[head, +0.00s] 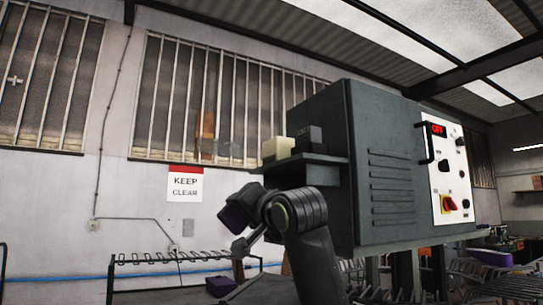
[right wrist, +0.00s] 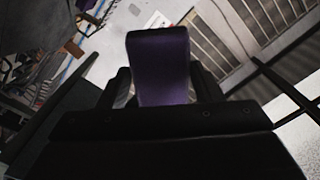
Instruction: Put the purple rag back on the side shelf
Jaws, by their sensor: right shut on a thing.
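The purple rag (head: 235,217) is a folded, block-like piece in my right gripper (head: 248,207), which is shut on it. In the right wrist view the rag (right wrist: 160,65) stands out between the two dark fingers of the gripper (right wrist: 163,88). The side shelf (head: 315,159) is a grey ledge on the left side of the press cabinet (head: 385,165). It lies above and to the right of my gripper in the head view, and the rag is apart from it. My left gripper is not in view.
A cream block (head: 276,149) and a dark block (head: 309,139) stand on the shelf. The cabinet has a white control panel (head: 450,175) reading OFF. A barred rack (head: 185,260) stands low at left. Another purple thing (head: 220,285) lies below.

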